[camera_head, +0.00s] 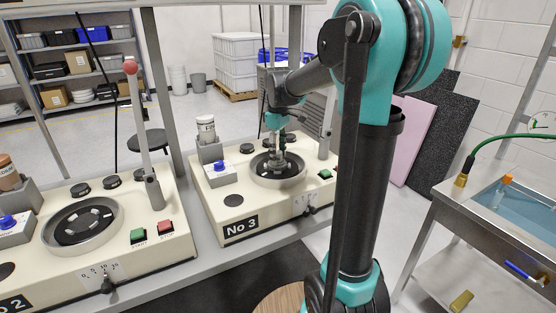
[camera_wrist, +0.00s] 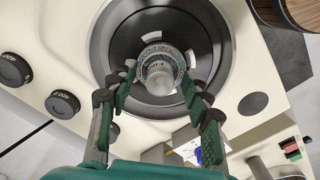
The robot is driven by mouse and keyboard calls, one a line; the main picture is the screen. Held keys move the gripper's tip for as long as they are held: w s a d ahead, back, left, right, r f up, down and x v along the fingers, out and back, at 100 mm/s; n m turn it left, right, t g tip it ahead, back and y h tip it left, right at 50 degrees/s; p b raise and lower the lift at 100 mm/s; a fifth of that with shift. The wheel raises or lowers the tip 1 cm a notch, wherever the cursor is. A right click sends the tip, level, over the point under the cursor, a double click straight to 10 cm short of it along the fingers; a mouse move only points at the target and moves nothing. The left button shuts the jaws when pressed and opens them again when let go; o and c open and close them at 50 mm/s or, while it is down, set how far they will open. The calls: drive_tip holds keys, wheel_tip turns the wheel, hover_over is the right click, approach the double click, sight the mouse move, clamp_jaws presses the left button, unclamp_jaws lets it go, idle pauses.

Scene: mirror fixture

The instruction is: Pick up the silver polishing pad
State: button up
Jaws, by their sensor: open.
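The silver polishing pad (camera_wrist: 160,80) appears to be the round silver piece with a speckled collar in the middle of the dark bowl (camera_wrist: 112,50) in the wrist view. My gripper (camera_wrist: 158,84) is open, with one green-padded finger to each side of the silver piece. Gaps show between the fingers and the piece; I cannot tell their exact height over it. In the head view, my gripper (camera_head: 278,160) points down into the bowl of the machine marked No 3 (camera_head: 240,228). The silver piece is mostly hidden there by the fingers.
Black knobs (camera_wrist: 62,104) and a blue button (camera_head: 219,165) surround the bowl. A white jar (camera_head: 206,128) stands on a grey block behind it. Machine No 2 (camera_head: 45,265) is at left; a metal sink (camera_head: 518,205) with a green hose is at right.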

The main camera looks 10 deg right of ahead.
drive_tip(key=shift+c, duration=0.5)
clamp_jaws()
drive_tip(key=shift+r, duration=0.1)
